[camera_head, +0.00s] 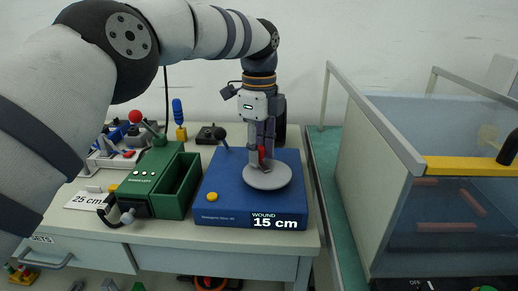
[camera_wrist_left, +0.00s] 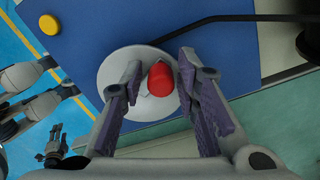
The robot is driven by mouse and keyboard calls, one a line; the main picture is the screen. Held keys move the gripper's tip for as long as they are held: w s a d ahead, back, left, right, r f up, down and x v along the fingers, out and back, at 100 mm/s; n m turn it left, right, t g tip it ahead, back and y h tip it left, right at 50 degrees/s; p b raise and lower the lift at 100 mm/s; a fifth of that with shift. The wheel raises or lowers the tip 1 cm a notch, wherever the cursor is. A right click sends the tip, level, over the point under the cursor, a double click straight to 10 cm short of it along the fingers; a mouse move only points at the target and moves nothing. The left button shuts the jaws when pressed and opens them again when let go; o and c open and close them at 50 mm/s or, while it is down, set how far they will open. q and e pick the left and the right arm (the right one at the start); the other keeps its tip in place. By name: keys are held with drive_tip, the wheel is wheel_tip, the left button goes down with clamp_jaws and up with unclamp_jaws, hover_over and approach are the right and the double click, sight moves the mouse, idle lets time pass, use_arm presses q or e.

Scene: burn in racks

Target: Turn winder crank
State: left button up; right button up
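The winder (camera_head: 235,202) is a blue box on the bench with a yellow button on top and a display reading "WOUND 15 cm". Its pale grey crank disc (camera_head: 268,181) carries an upright red knob (camera_wrist_left: 160,78). My left gripper (camera_head: 262,158) points down over the disc. In the left wrist view my left gripper (camera_wrist_left: 162,68) has its fingers apart on both sides of the red knob, with a gap visible at the left finger. Contact at the right finger is unclear. My right gripper (camera_wrist_left: 54,145) seems to show small at lower left; its fingers are unclear.
A green box (camera_head: 160,180) with an open compartment stands left of the winder. A "25 cm" card (camera_head: 88,201) lies at the bench's left. A dark-knobbed lever (camera_head: 221,137) stands behind the winder. A clear-walled chamber (camera_head: 440,200) stands at the right.

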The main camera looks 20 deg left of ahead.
use_arm(q)
wheel_tip(320, 180, up, 8)
drive_tip(key=shift+f, duration=0.25)
idle(0.4)
